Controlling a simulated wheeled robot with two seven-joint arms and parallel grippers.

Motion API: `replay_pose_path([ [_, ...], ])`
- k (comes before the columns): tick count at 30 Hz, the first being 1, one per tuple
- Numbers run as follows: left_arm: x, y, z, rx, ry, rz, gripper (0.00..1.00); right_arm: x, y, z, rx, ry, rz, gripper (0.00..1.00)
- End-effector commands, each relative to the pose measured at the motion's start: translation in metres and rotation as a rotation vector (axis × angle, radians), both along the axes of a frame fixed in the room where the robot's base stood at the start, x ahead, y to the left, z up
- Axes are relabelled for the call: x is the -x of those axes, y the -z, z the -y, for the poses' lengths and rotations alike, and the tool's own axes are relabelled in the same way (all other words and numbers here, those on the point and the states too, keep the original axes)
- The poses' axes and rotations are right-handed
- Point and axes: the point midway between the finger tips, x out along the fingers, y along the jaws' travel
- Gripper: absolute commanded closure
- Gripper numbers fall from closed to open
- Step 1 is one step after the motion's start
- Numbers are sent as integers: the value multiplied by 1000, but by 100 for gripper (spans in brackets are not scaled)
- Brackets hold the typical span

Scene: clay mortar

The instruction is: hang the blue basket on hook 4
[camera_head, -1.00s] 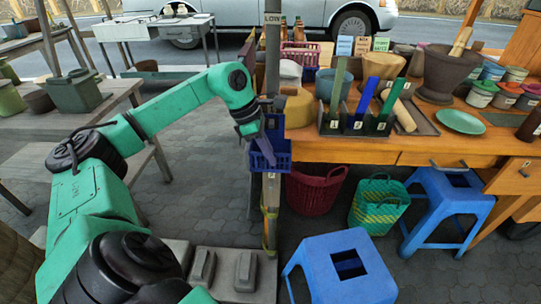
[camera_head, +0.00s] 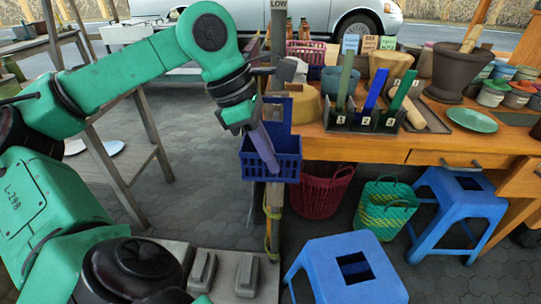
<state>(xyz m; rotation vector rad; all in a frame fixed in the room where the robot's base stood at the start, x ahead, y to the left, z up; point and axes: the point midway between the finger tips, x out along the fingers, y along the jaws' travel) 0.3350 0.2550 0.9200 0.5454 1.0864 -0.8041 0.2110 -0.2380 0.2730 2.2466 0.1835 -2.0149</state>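The blue basket (camera_head: 272,163) hangs in the air in front of the post (camera_head: 273,210), beside the left end of the wooden table. My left gripper (camera_head: 264,150) reaches down over the basket, its fingers running into the basket's opening and across its wall. Whether the fingers are closed on the basket's wall cannot be made out. A blue panel behind the basket shows above its rim. The hooks and their numbers cannot be made out; the arm and basket cover part of the post. My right gripper is not in view.
The orange wooden table (camera_head: 430,150) holds a numbered rack (camera_head: 362,118), a mortar (camera_head: 452,72) and a green plate (camera_head: 471,120). Below are a red basket (camera_head: 321,190), a green basket (camera_head: 386,208) and blue stools (camera_head: 348,268). Bare paving lies left of the post.

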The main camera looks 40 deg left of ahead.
Motion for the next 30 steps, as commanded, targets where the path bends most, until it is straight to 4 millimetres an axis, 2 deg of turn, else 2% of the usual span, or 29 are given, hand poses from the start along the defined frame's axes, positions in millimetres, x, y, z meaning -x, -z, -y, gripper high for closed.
replay_pose_path([
  [11, 1, -1, 1, 0, 1, 0, 100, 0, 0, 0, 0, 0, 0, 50],
  [30, 38, 0, 29, 0, 1, 2, 100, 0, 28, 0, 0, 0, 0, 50],
])
